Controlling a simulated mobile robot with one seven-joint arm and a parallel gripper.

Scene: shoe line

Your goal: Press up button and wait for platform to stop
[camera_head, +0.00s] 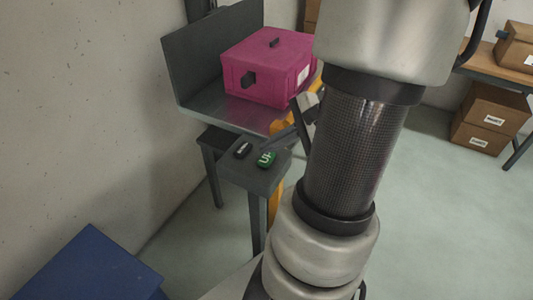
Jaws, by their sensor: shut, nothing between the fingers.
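A dark control stand (254,180) carries a green button (265,159) marked "UP" and a black button (242,150) to its left. A grey platform (237,112) with an upright back plate stands behind it. A magenta box (270,68) with dark handles rests on the platform.
A blue object (88,265) stands at the lower left. Brown boxes (490,117) lie under and on a table (490,66) at the right. A concrete wall borders the left. The floor at the right is clear.

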